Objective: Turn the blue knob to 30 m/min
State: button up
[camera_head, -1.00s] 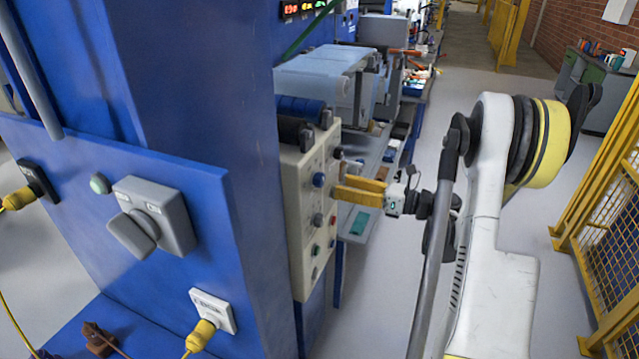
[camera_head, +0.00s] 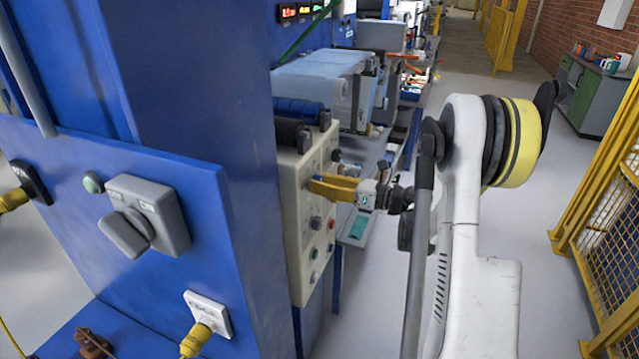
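The cream control panel (camera_head: 297,225) stands at the middle of the view, seen at a steep angle. Its face bears several knobs and buttons. My gripper (camera_head: 313,184) has yellow fingers and reaches the panel from the right. Its fingertips are at the upper-middle part of the face, where the blue knob sits. The fingers cover the blue knob almost wholly. I cannot tell whether they touch it, or how far apart they are. The knob's pointer and the speed marks cannot be read.
Black and blue rollers (camera_head: 292,122) sit just above the panel. A blue machine wall (camera_head: 200,90) with a grey rotary switch (camera_head: 150,215) fills the left. Yellow fencing (camera_head: 600,220) stands at the right. Grey floor lies clear between the machine and the fence.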

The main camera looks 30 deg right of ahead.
jog(key=shift+m, duration=0.3)
jog(key=m+b, duration=0.1)
jog(key=m, duration=0.3)
jog(key=m+b, duration=0.1)
jog(key=m, duration=0.4)
jog(key=m+b, duration=0.1)
jog(key=m, duration=0.4)
jog(key=shift+m, duration=2.6)
jog(key=o, duration=1.2)
